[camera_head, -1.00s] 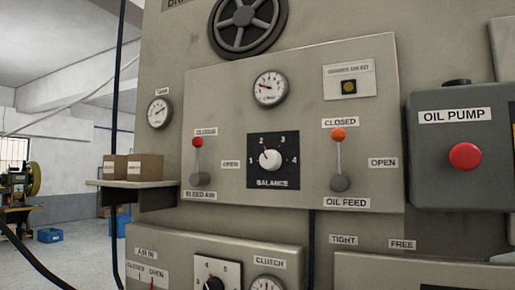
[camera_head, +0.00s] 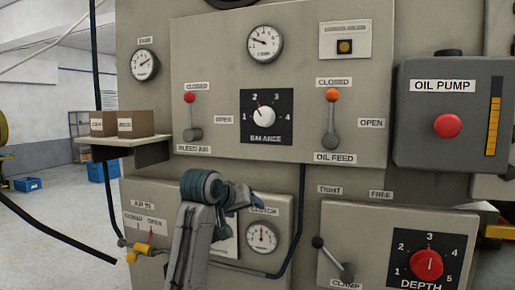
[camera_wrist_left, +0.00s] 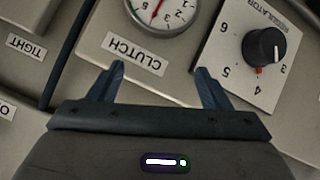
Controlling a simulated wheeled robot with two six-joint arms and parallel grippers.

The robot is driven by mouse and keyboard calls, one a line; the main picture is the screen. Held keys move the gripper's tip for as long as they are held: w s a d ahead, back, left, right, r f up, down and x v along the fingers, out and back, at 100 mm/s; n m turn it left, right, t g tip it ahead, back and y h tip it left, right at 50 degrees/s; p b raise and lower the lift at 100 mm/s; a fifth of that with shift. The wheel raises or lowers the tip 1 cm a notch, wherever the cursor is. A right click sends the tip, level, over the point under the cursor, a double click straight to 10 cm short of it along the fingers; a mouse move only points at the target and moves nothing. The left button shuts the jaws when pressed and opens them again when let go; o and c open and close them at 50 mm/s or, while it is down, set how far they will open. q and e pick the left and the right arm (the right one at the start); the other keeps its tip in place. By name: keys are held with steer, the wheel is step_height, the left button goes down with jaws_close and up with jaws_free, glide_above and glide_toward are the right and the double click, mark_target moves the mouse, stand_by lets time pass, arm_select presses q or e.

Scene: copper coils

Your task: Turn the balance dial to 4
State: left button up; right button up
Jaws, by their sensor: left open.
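The balance dial (camera_head: 266,117) is a white round knob on a black square plate with numbers 1 to 4. Its pointer mark is at the upper left, near 2. My left gripper (camera_head: 245,196) is below the dial in the head view, in front of the lower panel and apart from the dial. In the left wrist view my left gripper (camera_wrist_left: 161,82) has its two dark blue fingers spread with nothing between them. They face the CLUTCH label (camera_wrist_left: 133,54); the balance dial is outside that view. My right gripper is not in view.
The bleed air lever (camera_head: 191,115) and oil feed lever (camera_head: 331,118) flank the dial. The oil pump box (camera_head: 450,155) juts out at right. A shelf (camera_head: 125,141) with boxes is at left. A black regulator knob (camera_wrist_left: 264,46) is near my left gripper.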

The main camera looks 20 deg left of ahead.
arm_select(q)
step_height(320, 180, up, 12)
steer(key=t, duration=0.1)
steer(key=t+h, duration=0.1)
steer(key=t, duration=0.1)
glide_toward(260, 114)
steer(key=p+x, duration=0.6)
steer(key=x, duration=0.2)
steer(key=shift+w+d+r, duration=0.1)
steer(key=shift+w, duration=0.05)
steer(key=shift+w+f, duration=0.35)
steer(key=shift+w, duration=0.15)
steer(key=c, duration=1)
